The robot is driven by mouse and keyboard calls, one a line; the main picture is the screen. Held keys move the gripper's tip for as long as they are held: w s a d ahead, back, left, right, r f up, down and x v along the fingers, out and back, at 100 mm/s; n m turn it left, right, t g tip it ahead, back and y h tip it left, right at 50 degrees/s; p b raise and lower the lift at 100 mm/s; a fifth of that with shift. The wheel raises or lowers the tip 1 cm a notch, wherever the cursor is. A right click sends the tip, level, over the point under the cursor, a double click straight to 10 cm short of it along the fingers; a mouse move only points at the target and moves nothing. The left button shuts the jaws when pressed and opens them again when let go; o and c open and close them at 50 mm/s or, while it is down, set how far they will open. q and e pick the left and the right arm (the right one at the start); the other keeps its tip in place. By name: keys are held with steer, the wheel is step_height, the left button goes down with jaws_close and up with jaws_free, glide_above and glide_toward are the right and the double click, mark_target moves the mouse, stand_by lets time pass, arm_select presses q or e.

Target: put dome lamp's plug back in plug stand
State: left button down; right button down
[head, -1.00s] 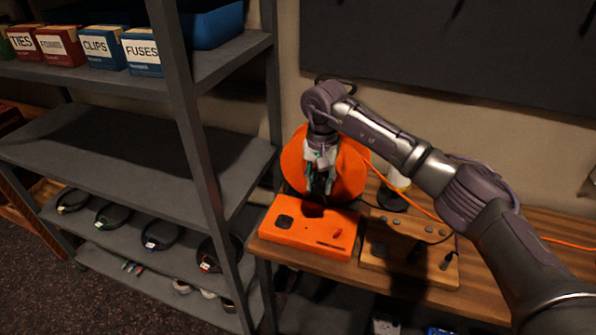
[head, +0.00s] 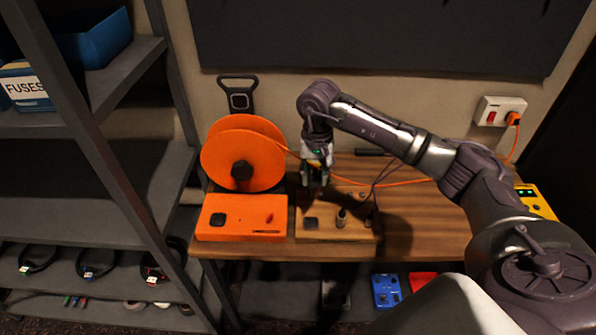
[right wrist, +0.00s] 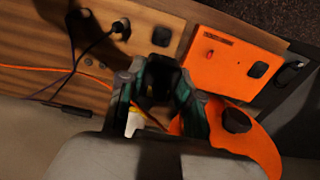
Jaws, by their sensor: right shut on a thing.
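My right gripper (head: 316,182) is over the table, near the back left of the wooden plug stand (head: 325,235). In the right wrist view its fingers (right wrist: 160,70) are closed around a dark object (right wrist: 158,84), seemingly the plug; shadow hides its shape. The plug stand has a black square at its left, a metal post and a dark plug with a cable (right wrist: 118,27) at its right. The held object appears apart from the stand, but the gap is hard to judge. I cannot make out the dome lamp clearly. My left gripper is not in view.
An orange box (head: 240,222) lies left of the stand, with an orange cable reel (head: 235,150) behind it. An orange cable (head: 400,184) crosses the table to a wall socket (head: 500,110). A yellow device (head: 535,202) is at the right. A shelf unit (head: 115,165) stands left.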

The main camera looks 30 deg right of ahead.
steer(key=b, duration=1.1)
glide_above(311, 223)
step_height(311, 223, down, 14)
steer(key=shift+r, duration=0.15)
steer(key=shift+f+b, duration=0.8)
steer(key=shift+f, duration=0.05)
steer(key=shift+b, duration=0.65)
stand_by(0.9)
steer(key=shift+f+b, duration=0.55)
steer(key=shift+f, duration=0.05)
steer(key=c, duration=0.7)
jaws_free()
step_height(311, 223, up, 12)
steer(key=shift+r, duration=0.1)
